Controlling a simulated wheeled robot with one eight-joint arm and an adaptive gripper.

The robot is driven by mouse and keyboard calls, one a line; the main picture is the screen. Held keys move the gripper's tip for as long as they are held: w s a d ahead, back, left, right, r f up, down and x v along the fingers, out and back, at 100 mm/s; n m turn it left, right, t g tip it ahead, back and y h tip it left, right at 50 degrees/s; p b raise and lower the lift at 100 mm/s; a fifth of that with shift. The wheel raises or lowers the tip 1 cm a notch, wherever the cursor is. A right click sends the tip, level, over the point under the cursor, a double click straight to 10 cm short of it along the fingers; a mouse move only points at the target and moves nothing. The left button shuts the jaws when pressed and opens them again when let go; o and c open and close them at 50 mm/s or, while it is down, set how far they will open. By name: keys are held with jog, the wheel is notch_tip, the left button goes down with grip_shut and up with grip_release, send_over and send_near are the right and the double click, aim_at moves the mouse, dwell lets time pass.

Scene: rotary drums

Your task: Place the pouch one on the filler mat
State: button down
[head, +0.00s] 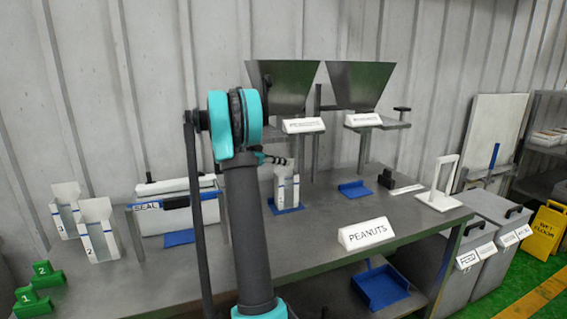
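A white open-topped pouch (287,186) stands upright under the left hopper, on or just above a blue mat (292,210). Its number is not readable, so I cannot confirm that it is pouch one. My arm crosses the middle of the head view, and my gripper (277,159) shows only as a small dark part at the pouch's top edge. Its fingers are too small and hidden to tell whether they hold the pouch. Pouches marked 2 (98,228) and 3 (66,210) stand upright at the left.
Two metal hoppers (283,86) (358,85) stand at the back. A second blue mat (354,190) is empty. The sealer (177,208) stands left of my arm. A PEANUTS sign (366,234) is at the table's front edge, and a white frame (440,186) at its right.

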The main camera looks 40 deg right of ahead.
jog(key=c, duration=1.7)
grip_release()
jog(key=shift+r, duration=0.1)
jog(key=v, duration=1.2)
jog(key=shift+s, duration=0.1)
